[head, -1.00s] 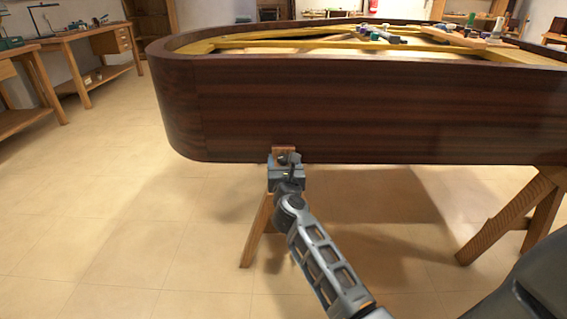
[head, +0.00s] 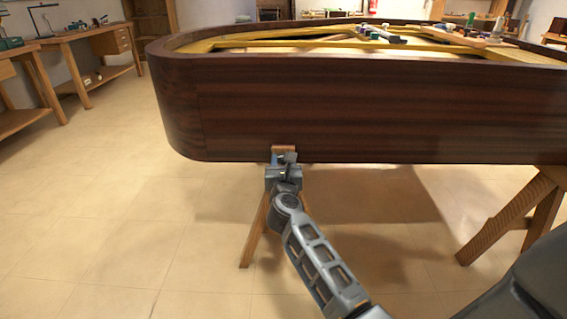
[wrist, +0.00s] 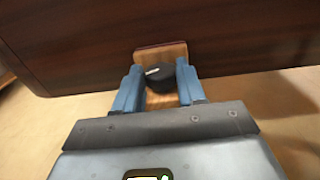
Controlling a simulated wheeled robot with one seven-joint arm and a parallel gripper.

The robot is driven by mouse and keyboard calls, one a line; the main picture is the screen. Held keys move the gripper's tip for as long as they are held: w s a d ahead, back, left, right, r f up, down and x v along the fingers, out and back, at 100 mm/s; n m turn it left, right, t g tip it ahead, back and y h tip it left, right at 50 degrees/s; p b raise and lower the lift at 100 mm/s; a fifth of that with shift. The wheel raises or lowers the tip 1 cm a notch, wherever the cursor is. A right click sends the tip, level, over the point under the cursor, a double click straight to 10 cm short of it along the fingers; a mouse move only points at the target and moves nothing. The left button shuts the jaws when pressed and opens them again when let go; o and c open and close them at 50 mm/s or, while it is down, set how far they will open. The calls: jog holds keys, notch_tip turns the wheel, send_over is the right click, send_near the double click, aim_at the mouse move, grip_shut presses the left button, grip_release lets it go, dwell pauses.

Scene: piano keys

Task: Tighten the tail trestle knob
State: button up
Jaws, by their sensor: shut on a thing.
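The tail trestle knob (wrist: 160,75) is black and round with a white mark, seen in the wrist view. It sits on the wooden end of the tail trestle (wrist: 162,50), just below the dark piano case (wrist: 200,35). My gripper (wrist: 161,82) has its two blue fingers on either side of the knob and is shut on it. In the head view my gripper (head: 283,165) is at the top of the trestle (head: 254,235), under the case (head: 370,105). The knob is hidden there behind my gripper.
The piano case overhangs right above my gripper. Another wooden trestle (head: 510,215) stands at the right. Tools (head: 470,32) lie on top of the piano. A workbench (head: 75,45) stands at the far left. The floor (head: 110,220) at the left is clear.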

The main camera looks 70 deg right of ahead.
jog(key=m+g, duration=0.1)
jog(key=m+g+h+b, duration=0.1)
jog(key=g, duration=0.1)
jog(key=shift+w+f, duration=0.15)
jog(key=shift+w, duration=0.2)
jog(key=shift+w+a+m+g+h+b, duration=0.1)
jog(key=shift+m+g+h+b, duration=0.2)
jog(key=shift+m+g+b, duration=0.95)
jog(key=shift+n+g+p, duration=0.25)
jog(key=shift+g+p, duration=0.1)
jog(key=shift+p, duration=0.25)
jog(key=o, duration=1.1)
jog(key=shift+s+a+p, duration=0.15)
jog(key=shift+a+p, duration=0.15)
jog(key=shift+a, duration=1.65)
jog(key=shift+s+a+p, duration=0.15)
jog(key=shift+a+p, duration=0.1)
jog(key=shift+a, duration=1.7)
